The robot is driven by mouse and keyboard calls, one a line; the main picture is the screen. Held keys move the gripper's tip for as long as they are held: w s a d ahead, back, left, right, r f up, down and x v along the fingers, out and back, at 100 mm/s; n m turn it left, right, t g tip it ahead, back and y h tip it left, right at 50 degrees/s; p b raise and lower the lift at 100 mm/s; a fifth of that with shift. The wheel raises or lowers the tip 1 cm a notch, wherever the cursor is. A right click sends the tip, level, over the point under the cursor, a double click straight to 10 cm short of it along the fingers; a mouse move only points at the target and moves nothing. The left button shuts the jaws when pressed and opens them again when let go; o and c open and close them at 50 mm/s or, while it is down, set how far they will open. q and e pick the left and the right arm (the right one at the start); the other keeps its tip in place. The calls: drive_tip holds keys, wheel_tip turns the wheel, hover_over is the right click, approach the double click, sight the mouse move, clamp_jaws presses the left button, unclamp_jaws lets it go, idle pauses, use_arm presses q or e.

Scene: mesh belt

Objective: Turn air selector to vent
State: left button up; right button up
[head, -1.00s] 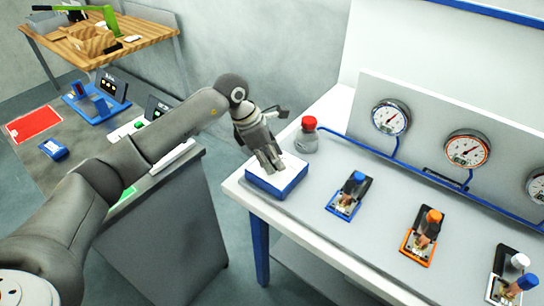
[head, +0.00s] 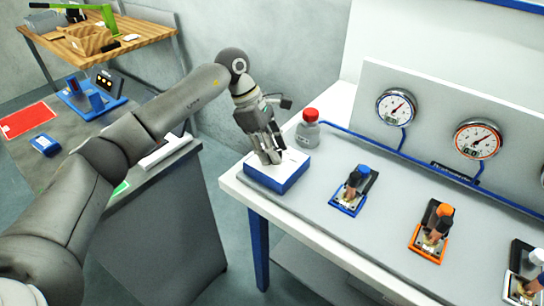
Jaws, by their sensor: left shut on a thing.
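A white-topped box with blue sides (head: 280,176) sits at the near left corner of the grey-white bench; it looks like the air selector's housing. My left gripper (head: 270,158) points down onto its top. The fingers are shut on a small part there, likely the selector knob, which they hide. I cannot read any vent mark or the selector's position. My right gripper is not in view.
Blue (head: 354,190) and orange (head: 432,232) valve units stand to the right. Gauges (head: 396,107) line the back panel with blue piping. A dark counter (head: 150,205) is at left.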

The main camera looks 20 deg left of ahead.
use_arm(q)
drive_tip(key=shift+w+m+g+b, duration=0.15)
drive_tip(key=shift+m+g+b, duration=0.25)
drive_tip(key=shift+m+b, duration=0.5)
drive_tip(key=shift+m+g, duration=0.4)
drive_tip(key=shift+m, duration=0.7)
drive_tip(key=shift+r+b, duration=0.1)
drive_tip(key=shift+b, duration=0.2)
drive_tip(key=o, duration=1)
drive_tip(key=v, duration=1.2)
drive_tip(key=shift+d, duration=0.1)
